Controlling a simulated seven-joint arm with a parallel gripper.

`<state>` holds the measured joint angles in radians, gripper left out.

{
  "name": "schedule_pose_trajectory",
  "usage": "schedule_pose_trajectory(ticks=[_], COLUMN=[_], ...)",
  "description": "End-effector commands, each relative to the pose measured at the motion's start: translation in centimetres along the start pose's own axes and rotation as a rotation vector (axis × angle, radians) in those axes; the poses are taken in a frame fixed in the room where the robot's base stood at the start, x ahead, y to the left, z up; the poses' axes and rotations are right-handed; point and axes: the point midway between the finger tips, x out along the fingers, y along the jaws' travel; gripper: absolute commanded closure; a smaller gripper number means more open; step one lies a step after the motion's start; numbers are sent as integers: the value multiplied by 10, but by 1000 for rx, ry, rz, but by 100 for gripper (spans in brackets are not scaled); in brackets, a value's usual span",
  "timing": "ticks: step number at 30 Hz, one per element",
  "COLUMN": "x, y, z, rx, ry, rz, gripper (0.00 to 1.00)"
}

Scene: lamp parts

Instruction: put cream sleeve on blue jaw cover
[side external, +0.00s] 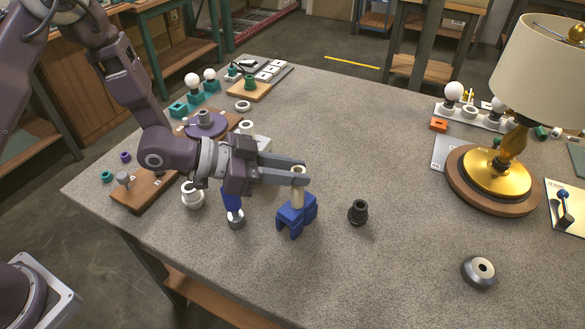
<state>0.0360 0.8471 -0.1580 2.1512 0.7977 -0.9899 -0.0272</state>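The cream sleeve (298,196) is a small upright tube with an open top. My gripper (299,173) reaches in from the left, with its two fingers around the upper part of the sleeve, apparently closed on it. The blue jaw cover (296,217) is a blue block with legs on the grey table, directly below the sleeve. The sleeve's lower end meets the top of the cover in this view. I cannot tell whether it is seated on it or just above it.
A blue-handled tool (234,209) stands just left of the jaw cover. A black socket (358,212) stands to its right. A grey domed disc (479,271) lies at the front right. A brass lamp (490,175) stands at the right. The table's front middle is clear.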

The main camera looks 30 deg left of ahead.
Motion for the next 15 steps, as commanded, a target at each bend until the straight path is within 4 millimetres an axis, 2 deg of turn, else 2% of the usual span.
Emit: schedule_pose_trajectory(ticks=[1,3,12,15], x=[0,0,-1,-16], y=[0,0,0,-2], z=[0,0,-3,-3], rx=[0,0,1,-2], ry=[0,1,2,0], rz=[0,0,-1,-4], gripper=[65,57,57,57])
